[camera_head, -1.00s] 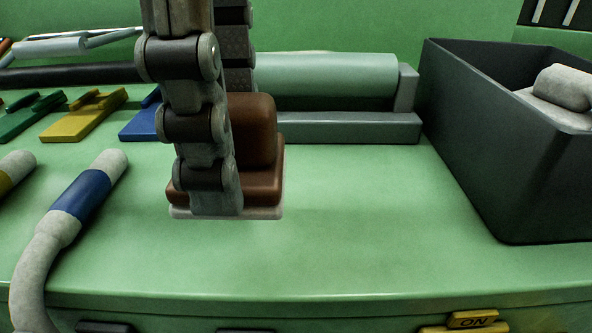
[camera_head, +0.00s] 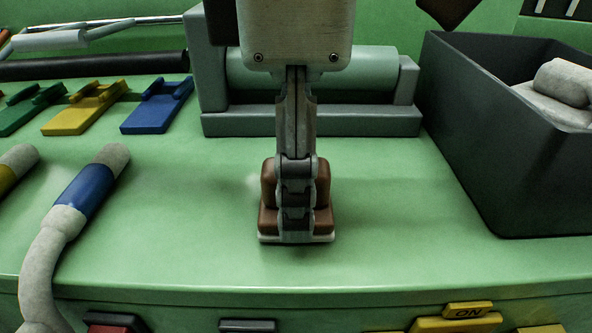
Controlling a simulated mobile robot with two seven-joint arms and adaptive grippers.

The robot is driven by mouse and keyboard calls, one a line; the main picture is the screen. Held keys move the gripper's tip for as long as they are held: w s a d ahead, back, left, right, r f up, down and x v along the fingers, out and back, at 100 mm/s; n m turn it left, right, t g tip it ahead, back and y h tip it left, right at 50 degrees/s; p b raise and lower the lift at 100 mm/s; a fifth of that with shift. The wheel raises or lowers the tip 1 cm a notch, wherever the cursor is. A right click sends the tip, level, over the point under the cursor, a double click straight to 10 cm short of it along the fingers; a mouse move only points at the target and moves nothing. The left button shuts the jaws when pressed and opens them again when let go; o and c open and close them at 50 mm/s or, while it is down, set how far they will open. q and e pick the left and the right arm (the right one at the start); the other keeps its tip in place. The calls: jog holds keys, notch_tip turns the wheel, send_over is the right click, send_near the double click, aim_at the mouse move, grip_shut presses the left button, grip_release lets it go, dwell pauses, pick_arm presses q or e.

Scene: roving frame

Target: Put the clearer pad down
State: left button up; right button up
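The clearer pad is a stepped brown block (camera_head: 268,190) with a thin pale base, in the middle of the head view. My gripper (camera_head: 295,200), which I take to be the left one, comes down from the top edge, seen edge-on. Its near finger lies against the front of the pad; the far finger is hidden behind it. It appears shut on the pad. The pad is upright, at or just above the green worktop (camera_head: 400,220); I cannot tell if its base touches. My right gripper is not in view.
A grey-green roller in a grey frame (camera_head: 350,122) stands behind the pad. A dark open bin (camera_head: 480,150) is at right. A blue-banded hose end (camera_head: 85,190) and coloured clips (camera_head: 155,110) are at left. Buttons (camera_head: 468,309) line the front edge. Worktop around the pad is clear.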

pick_arm(q)
jog(key=shift+f, duration=0.15)
jog(key=o, duration=1.3)
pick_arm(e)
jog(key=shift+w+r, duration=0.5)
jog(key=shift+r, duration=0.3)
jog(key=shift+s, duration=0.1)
pick_arm(q)
jog(key=shift+r, duration=0.65)
notch_tip(320, 180, up, 10)
jog(key=shift+f, duration=0.1)
jog(key=shift+r, duration=0.65)
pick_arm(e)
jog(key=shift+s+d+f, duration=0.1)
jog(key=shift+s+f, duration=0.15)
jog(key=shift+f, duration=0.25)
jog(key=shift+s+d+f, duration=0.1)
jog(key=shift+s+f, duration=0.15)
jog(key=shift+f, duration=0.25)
